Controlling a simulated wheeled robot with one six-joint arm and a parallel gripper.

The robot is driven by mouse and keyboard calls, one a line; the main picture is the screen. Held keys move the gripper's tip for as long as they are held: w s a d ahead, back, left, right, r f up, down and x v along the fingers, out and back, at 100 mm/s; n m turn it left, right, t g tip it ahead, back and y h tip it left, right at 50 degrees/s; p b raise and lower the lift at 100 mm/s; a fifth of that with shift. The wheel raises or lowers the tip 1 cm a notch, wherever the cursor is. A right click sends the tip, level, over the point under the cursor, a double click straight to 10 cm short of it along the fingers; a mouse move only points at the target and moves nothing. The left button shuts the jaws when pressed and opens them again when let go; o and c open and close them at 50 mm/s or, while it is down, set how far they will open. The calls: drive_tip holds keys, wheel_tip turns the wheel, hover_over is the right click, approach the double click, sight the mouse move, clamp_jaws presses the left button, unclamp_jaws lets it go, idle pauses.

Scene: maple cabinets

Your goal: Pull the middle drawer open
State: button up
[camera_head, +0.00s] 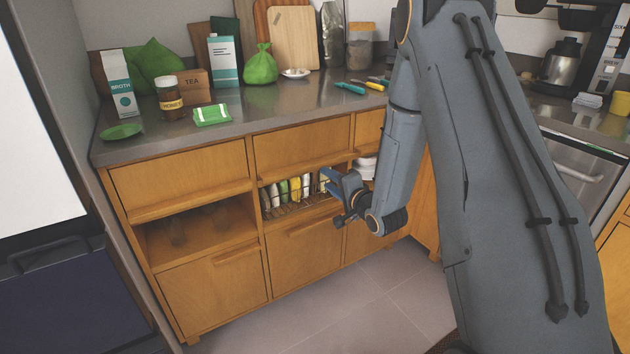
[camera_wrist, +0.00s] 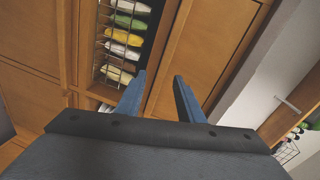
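The middle drawer (camera_head: 302,147) is a maple panel in the top row, between the left drawer (camera_head: 180,180) and the right drawer (camera_head: 369,128). It looks closed, with a wooden lip along its lower edge. My gripper (camera_head: 328,180) is in front of the open shelf just below the drawer's right part. In the wrist view its two blue fingers (camera_wrist: 160,80) stand apart with nothing between them. A maple panel (camera_wrist: 210,45) lies beyond them; I cannot tell which front it is. Contact with the drawer is not visible.
A wire basket (camera_head: 290,208) with several colourful packets fills the shelf below the drawer; it also shows in the wrist view (camera_wrist: 98,72). Cabinet doors (camera_head: 305,252) are underneath. The grey countertop (camera_head: 290,110) carries groceries. Floor (camera_head: 345,305) in front is clear.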

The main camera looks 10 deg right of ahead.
sight(312, 168)
drive_tip(key=shift+m+t+y, duration=0.7)
drive_tip(key=shift+m+t, duration=0.1)
drive_tip(key=shift+f+b+x, duration=0.15)
drive_tip(key=shift+b+x, duration=0.05)
drive_tip(key=shift+x, duration=1.15)
drive_tip(key=shift+f+b+x, duration=0.15)
drive_tip(key=shift+x, duration=1.2)
drive_tip(key=shift+f+b+x, duration=0.15)
drive_tip(key=shift+b+x, duration=0.05)
drive_tip(key=shift+x, duration=1.15)
clamp_jaws()
